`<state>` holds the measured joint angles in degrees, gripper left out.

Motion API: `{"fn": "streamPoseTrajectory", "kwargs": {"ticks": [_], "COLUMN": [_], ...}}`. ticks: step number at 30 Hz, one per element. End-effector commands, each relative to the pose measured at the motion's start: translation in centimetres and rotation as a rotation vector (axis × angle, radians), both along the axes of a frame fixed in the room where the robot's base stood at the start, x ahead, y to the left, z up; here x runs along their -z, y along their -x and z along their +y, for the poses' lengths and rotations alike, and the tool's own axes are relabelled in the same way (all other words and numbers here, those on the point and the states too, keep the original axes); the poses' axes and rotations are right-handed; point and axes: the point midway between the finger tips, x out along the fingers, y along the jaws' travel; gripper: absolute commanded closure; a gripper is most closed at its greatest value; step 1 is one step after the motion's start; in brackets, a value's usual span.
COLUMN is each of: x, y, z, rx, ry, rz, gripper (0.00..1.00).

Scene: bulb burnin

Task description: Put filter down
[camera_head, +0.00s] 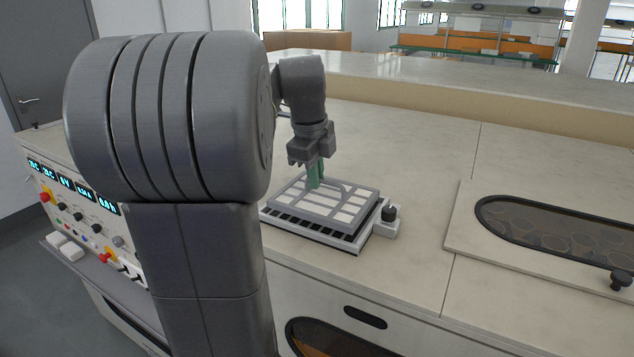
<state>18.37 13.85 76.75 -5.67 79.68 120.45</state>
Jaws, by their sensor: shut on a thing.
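The filter (349,215) is a flat grey frame with pale panels and a raised handle loop on top. It lies nearly level over a dark slotted base with white edges (318,234) on the counter. I cannot tell whether the filter rests on the base or hangs just above it. My gripper (315,178) points down from above with greenish fingers, shut at the filter's handle. The fingertips and part of the handle hide each other.
A black knob (389,214) on a white block stands at the base's right corner. A windowed hatch (560,235) is set in the counter at right. A control panel (80,215) with lit displays is at left. The counter behind the base is clear.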

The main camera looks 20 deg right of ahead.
Motion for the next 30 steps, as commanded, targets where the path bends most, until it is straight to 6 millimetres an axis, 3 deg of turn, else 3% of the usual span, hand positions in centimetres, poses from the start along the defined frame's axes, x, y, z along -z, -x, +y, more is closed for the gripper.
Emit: {"fn": "streamPoseTrajectory", "kwargs": {"ticks": [4, 16, 18, 20, 30], "x": [1.7, 2.3, 2.2, 2.2, 1.8], "y": [0.0, 0.0, 0.0, 0.0, 0.0], "z": [0.0, 0.0, 0.0, 0.0, 0.0], "rx": [0.0, 0.0, 0.0, 0.0, 0.0], "ry": [0.0, 0.0, 0.0, 0.0, 0.001], "rz": [0.001, 0.0, 0.0, 0.0, -0.001], "gripper": [1.0, 1.0, 0.82, 0.7, 0.7]}}
